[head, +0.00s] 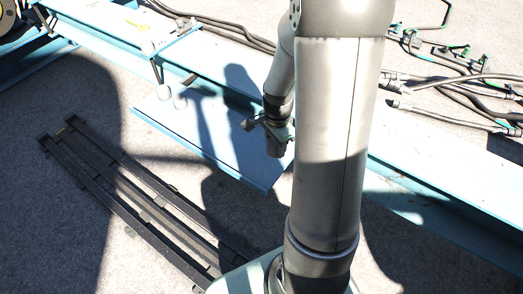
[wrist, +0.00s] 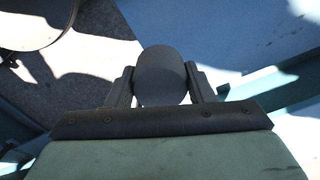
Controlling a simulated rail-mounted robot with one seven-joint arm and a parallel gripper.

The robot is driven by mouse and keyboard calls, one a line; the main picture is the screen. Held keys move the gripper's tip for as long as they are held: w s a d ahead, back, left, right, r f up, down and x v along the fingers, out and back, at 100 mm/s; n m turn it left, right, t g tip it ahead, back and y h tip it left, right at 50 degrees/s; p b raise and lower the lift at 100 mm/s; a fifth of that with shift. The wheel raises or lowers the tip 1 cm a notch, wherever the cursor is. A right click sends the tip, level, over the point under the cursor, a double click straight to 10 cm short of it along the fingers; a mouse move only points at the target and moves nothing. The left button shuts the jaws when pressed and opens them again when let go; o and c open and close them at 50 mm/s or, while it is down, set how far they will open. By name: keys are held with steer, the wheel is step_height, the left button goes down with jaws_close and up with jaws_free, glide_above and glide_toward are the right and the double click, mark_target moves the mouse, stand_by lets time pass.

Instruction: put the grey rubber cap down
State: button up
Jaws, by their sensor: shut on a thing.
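The grey rubber cap (wrist: 161,76) is a dark grey rounded piece in the wrist view, between the two fingers of my gripper (wrist: 163,90). The fingers are shut on its sides. In the head view my gripper (head: 268,122) is a small dark shape beside my large arm link, over the blue plate (head: 225,137). The cap cannot be made out clearly there, and its height above the plate is hard to tell.
A blue beam (head: 205,50) crosses behind the plate. Small grey knobs (head: 165,92) stand at the plate's left end. Hoses and cables (head: 455,90) lie at the right. A dark slotted rail (head: 140,200) lies on the concrete. The middle of the plate looks clear.

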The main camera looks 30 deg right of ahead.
steer(key=b, duration=0.2)
glide_above(266, 156)
steer(key=f, duration=0.6)
steer(key=shift+s, duration=0.2)
steer(key=shift+w+f+b, duration=0.15)
steer(key=shift+f+b, duration=0.65)
steer(key=shift+f, duration=0.75)
steer(key=shift+f, duration=0.15)
steer(key=o, duration=1)
steer(key=shift+c, duration=0.2)
